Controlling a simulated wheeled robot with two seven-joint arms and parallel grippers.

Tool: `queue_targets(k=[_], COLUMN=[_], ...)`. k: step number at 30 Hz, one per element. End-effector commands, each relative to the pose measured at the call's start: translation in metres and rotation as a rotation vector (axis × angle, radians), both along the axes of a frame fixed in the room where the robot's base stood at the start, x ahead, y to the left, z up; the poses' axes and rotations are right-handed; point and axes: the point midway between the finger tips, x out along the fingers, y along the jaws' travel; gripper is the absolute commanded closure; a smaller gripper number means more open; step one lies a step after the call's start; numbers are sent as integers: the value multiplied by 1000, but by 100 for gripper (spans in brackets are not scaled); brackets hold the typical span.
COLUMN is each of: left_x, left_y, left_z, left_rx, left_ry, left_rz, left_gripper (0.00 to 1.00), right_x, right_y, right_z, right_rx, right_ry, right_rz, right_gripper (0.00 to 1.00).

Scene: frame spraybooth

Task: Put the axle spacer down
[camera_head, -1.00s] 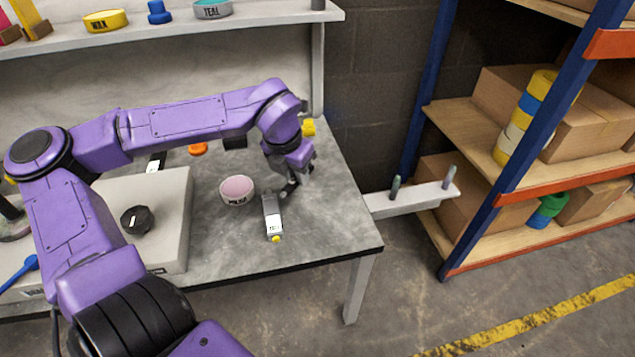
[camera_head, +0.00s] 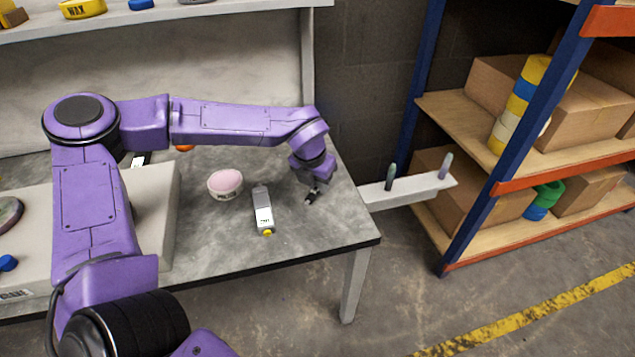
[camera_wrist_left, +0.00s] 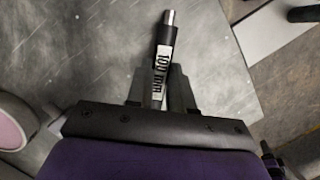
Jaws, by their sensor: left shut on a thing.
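The axle spacer (camera_wrist_left: 167,38) is a dark rod with a bright metal end and a white label reading "100 mm" in the left wrist view. My left gripper (camera_wrist_left: 160,88) is shut on it, with the labelled part between the fingers and the metal end sticking out beyond them. In the head view my left gripper (camera_head: 312,193) points down over the right part of the grey bench (camera_head: 310,235). I cannot tell whether the spacer touches the bench top. My right gripper is not in view.
A pale ledge (camera_head: 415,192) with two upright pegs juts out beyond the bench's right edge. The front right bench top is clear.

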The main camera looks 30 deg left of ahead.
Motion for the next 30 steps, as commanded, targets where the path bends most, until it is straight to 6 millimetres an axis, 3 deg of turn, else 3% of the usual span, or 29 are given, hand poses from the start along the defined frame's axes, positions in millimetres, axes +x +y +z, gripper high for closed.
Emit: queue_targets(k=[1, 3, 14, 24, 30], left_x=[0, 0, -1, -22, -31], left_y=[0, 0, 0, -2, -2], left_z=[-2, -1, 7, 87, 115], left_rx=[0, 0, 0, 0, 0], left_ry=[0, 0, -1, -4, -2], left_rz=[0, 0, 0, 0, 0], left_gripper=[75, 53, 53, 53, 53], right_x=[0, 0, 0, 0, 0], right_y=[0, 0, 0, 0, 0], right_z=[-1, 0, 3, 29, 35], right_rx=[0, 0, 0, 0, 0], right_ry=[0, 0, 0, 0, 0], right_rz=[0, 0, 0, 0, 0], right_gripper=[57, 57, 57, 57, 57])
